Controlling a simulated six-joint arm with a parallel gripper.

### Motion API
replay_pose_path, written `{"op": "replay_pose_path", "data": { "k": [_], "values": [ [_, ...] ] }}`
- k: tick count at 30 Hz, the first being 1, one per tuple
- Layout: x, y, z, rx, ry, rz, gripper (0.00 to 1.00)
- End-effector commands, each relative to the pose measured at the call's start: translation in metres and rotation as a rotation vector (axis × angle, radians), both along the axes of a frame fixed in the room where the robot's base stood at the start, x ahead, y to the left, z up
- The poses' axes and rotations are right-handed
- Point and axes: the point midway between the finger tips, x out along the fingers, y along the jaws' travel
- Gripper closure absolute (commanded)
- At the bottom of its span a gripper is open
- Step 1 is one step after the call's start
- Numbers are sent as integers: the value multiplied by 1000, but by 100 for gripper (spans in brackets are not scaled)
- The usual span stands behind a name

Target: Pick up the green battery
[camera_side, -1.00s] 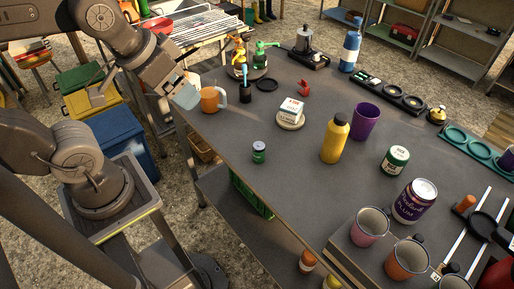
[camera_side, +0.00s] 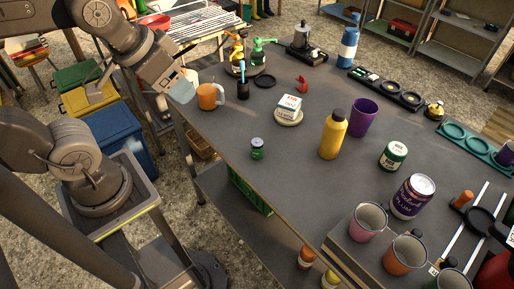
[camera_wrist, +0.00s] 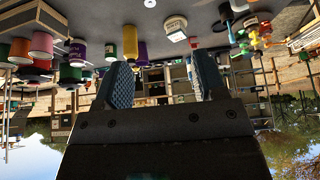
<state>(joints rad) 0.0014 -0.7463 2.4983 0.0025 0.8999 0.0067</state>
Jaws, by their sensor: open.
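I cannot pick out the battery for certain in the wrist view.
A yellow bottle (camera_side: 333,135), a purple cup (camera_side: 362,117) and a white box (camera_side: 290,103) on a round dish stand beyond the battery. A dark holder with a blue-handled tool (camera_side: 243,88) stands by the mug. Several cups and jars crowd the right side.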

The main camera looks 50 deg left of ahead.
Motion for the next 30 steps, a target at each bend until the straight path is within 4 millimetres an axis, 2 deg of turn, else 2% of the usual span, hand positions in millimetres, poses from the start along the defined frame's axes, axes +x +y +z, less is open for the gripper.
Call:
{"op": "replay_pose_path", "data": {
  "k": [5,11,15,21,25,30],
  "values": [
    [17,-3,-7,121,61,-189,36],
    [59,-15,-33,408,204,-698,36],
    [89,-30,-61,601,307,-1100,36],
    [121,-55,-107,814,437,-1629,36],
    [132,-66,-129,893,487,-1852,36],
    [137,-70,-144,928,514,-1963,36]
  ]
}}
